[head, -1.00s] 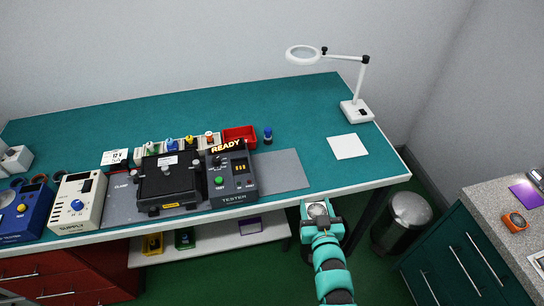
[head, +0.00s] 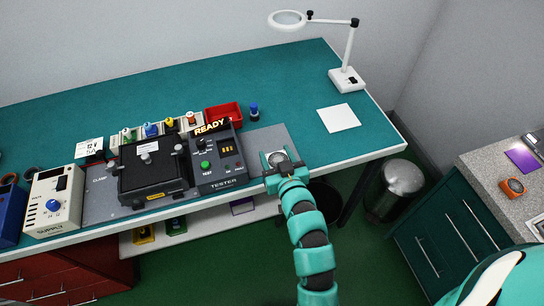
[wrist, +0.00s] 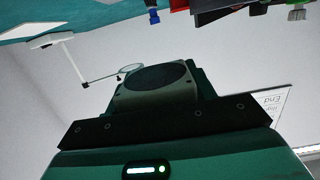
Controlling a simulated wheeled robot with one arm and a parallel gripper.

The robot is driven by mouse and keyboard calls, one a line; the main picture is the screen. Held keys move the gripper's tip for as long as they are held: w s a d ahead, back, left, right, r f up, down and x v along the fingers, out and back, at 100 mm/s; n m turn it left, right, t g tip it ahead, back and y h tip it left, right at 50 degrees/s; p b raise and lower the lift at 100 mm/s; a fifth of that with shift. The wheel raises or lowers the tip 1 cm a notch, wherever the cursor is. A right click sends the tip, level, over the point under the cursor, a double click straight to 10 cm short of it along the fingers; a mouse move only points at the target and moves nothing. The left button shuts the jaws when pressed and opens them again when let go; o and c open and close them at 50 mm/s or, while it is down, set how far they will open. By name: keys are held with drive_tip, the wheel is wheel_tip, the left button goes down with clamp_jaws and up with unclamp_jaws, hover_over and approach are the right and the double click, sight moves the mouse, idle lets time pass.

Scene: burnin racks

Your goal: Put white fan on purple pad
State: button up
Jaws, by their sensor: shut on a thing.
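My gripper (head: 278,162) is shut on the white fan (head: 275,157), at the front edge of the teal bench in the head view. The fan looks pale grey and round-faced there. In the wrist view the fan (wrist: 158,80) sits between the jaws, with a dark round grille in a shaded square frame. The purple pad (head: 524,160) lies flat on the grey counter at the far right, well away from my gripper.
The teal bench (head: 250,75) carries a tester (head: 218,165), a clamp box (head: 150,172), a supply (head: 52,200), a red bin (head: 224,116), a magnifier lamp (head: 346,79) and a white sheet (head: 338,118). A bin (head: 392,188) stands on the floor between bench and counter (head: 500,190).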

drive_tip(key=w+f+p, duration=0.1)
drive_tip(key=w+f, duration=0.1)
drive_tip(key=w+f+p, duration=0.1)
drive_tip(key=w, duration=0.1)
drive_tip(key=w+a+f+p, duration=0.1)
drive_tip(key=w+f, duration=0.1)
drive_tip(key=shift+w+f, duration=0.3)
drive_tip(key=shift+w, duration=0.1)
drive_tip(key=shift+w+f+p, duration=0.4)
drive_tip(key=shift+w+f, duration=0.2)
drive_tip(key=shift+f, duration=0.25)
wheel_tip(320, 180, down, 3)
drive_tip(key=shift+a+r+p, duration=0.1)
drive_tip(key=shift+r+p, duration=0.05)
drive_tip(key=shift+p, duration=0.25)
drive_tip(key=shift+f, duration=0.2)
drive_tip(key=shift+f, duration=0.15)
drive_tip(key=o, duration=1)
drive_tip(key=shift+r, duration=0.25)
